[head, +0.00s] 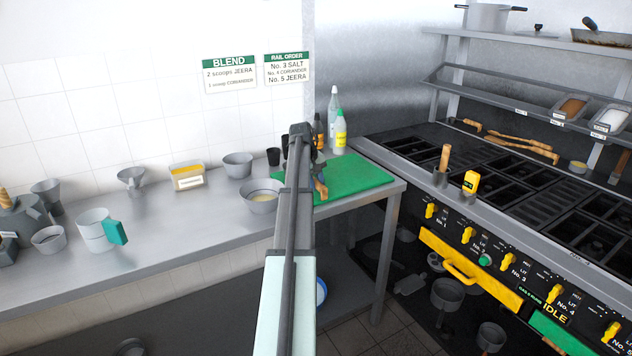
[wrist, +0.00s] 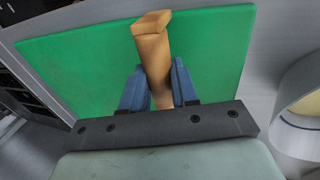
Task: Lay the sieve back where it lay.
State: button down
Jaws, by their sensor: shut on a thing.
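My gripper (wrist: 159,84) is shut on a tan wooden handle (wrist: 153,50), which I take to be the sieve's. The handle sticks out beyond the blue fingers over the green board (wrist: 75,65). No mesh or rim of the sieve shows in either view. In the head view the handle (head: 321,188) shows small beside my arm, above the green board (head: 365,172). My arm hides part of the board and most of my gripper there. I cannot tell whether the handle touches the board.
A metal bowl (head: 262,204) with yellowish contents stands just left of the board. Another bowl (head: 238,165), dark cups (head: 273,157) and bottles (head: 340,135) stand behind. A yellow-topped container (head: 187,178) and a green-handled jug (head: 95,232) stand further left. The board's right part is clear.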

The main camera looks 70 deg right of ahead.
grip_release()
dwell(0.7)
dwell(0.3)
jog(key=v, duration=0.9)
dwell(1.4)
jog(key=shift+w+a, duration=0.1)
dwell(0.5)
